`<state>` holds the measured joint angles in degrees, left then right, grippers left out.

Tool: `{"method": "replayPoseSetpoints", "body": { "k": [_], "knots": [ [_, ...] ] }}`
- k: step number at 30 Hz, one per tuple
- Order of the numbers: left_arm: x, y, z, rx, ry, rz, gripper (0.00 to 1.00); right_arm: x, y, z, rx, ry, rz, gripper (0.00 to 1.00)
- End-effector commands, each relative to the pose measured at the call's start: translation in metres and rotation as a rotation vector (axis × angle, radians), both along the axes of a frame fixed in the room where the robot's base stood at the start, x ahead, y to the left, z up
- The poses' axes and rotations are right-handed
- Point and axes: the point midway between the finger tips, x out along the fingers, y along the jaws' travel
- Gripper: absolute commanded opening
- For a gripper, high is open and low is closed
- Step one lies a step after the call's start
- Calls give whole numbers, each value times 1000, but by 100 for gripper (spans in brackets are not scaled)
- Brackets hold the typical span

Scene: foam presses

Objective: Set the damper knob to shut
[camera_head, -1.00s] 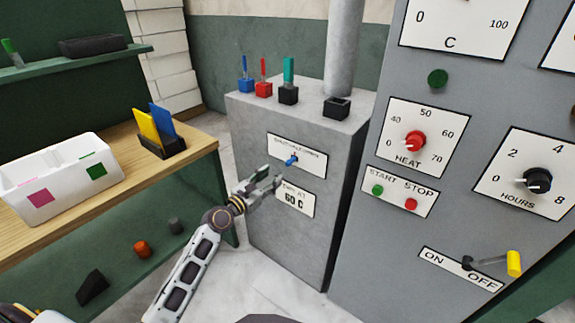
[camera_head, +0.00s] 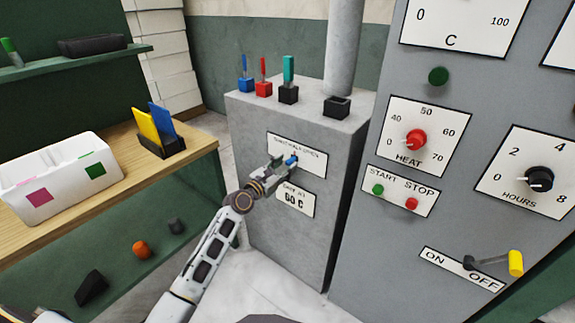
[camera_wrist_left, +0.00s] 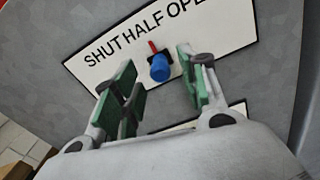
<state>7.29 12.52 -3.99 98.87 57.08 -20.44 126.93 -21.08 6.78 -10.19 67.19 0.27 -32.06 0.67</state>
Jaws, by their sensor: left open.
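The damper knob (camera_head: 291,160) is small and blue, on a white label plate (camera_head: 310,150) on the front of the grey box. My left gripper (camera_head: 279,164) is at the plate. In the wrist view its green-padded fingers (camera_wrist_left: 160,85) are open, one on each side of the knob, with visible gaps. My right gripper is not in view.
Coloured levers (camera_head: 289,80) stand on top of the box. A grey panel (camera_head: 355,240) with dials, buttons and a yellow-ended lever (camera_head: 515,263) rises at right. A wooden bench with a white bin (camera_head: 60,176) is at left.

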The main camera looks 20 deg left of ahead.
Motion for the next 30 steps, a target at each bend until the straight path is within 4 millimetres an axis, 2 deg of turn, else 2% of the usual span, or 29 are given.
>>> {"method": "replayPoseSetpoints", "body": {
  "k": [9,21,30],
  "knots": [
    [17,-6,0,1,0,0,42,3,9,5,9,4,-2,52],
    [19,-7,0,1,0,0,42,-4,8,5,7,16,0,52],
    [19,-7,0,1,0,0,5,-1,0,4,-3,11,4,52]
  ]
}}
